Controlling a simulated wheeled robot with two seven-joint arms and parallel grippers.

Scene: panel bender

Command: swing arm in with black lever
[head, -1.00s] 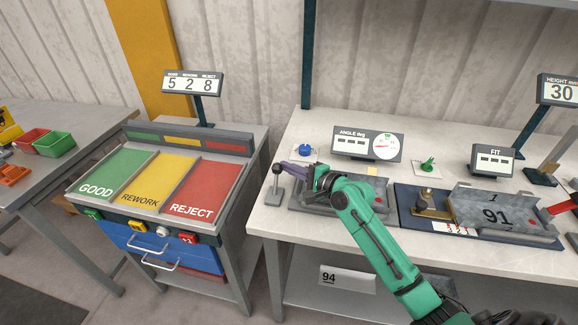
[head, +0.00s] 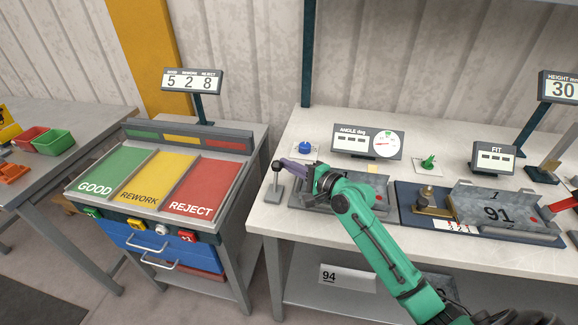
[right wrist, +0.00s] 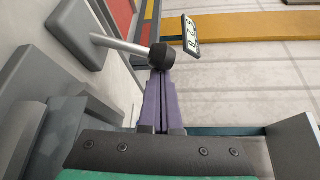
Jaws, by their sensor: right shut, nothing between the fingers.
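The black lever is a round black knob (head: 276,164) on a thin metal rod that rises from a grey base (head: 273,194), at the left end of the right-hand table. In the right wrist view the knob (right wrist: 162,57) sits right at the tips of my purple fingers. My right gripper (head: 284,163) is shut, with its fingers together and nothing between them. Its tips are at the knob; I cannot tell whether they touch it. The grey angle fixture (head: 300,202) lies under my right gripper and is partly hidden by it. My left gripper is not in view.
The angle display (head: 352,140) stands behind the fixture, with a blue button (head: 305,147) to its left and a green one (head: 429,161) to its right. The sorting cabinet (head: 165,240) stands left, across a gap.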

